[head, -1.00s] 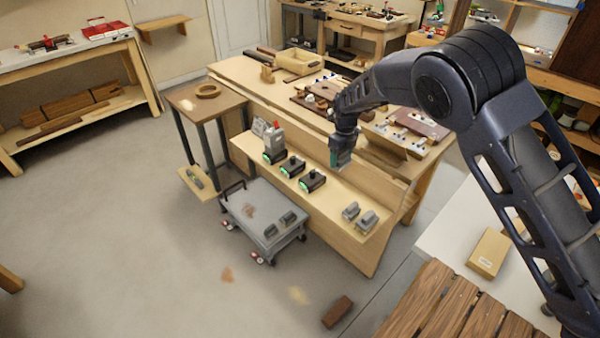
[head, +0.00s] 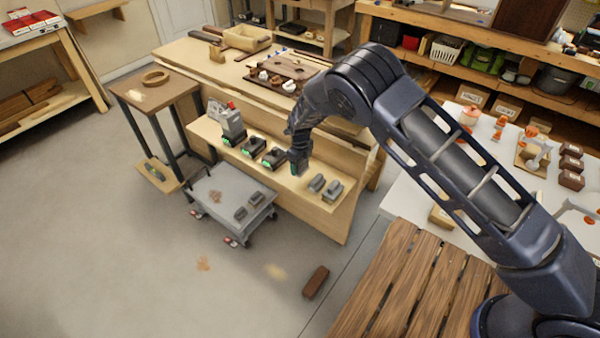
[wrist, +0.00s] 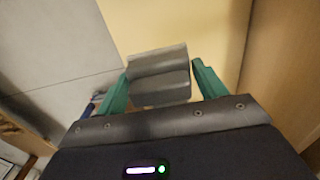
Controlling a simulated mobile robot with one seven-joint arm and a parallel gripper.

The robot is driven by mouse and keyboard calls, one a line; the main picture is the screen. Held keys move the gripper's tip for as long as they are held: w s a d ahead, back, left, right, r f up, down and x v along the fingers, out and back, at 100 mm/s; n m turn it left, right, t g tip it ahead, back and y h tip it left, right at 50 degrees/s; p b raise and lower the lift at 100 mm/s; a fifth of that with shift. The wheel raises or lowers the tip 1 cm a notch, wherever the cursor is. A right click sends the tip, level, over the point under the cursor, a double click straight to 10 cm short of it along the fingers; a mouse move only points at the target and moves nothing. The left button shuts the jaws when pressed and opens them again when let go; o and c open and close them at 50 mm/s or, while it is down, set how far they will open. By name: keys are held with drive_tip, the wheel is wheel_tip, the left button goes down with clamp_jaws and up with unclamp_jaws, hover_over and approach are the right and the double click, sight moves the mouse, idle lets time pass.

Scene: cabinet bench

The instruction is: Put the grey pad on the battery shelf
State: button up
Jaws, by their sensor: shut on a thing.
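My gripper (head: 297,170) is low over the battery shelf (head: 204,129), a long pale wooden ledge along the bench front. It is between the row of black chargers and two grey blocks at the right end. In the wrist view, my green-fingered gripper (wrist: 155,88) is shut on the grey pad (wrist: 160,72), a stepped grey block. A pale tan surface lies beyond it. The pad is hard to make out in the head view, and I cannot tell whether it touches the shelf.
Black chargers (head: 273,158) with green lights stand left of my gripper. Two grey blocks (head: 316,183) (head: 332,190) sit on the right. A grey cart (head: 212,187) with dark blocks stands in front. A brown block (head: 316,282) lies on the floor.

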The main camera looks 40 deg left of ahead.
sight(300, 172)
drive_tip(key=shift+f, duration=2.4)
drive_tip(key=o, duration=1)
drive_tip(key=shift+f, duration=0.1)
wheel_tip(300, 172, up, 12)
drive_tip(key=shift+r, duration=0.15)
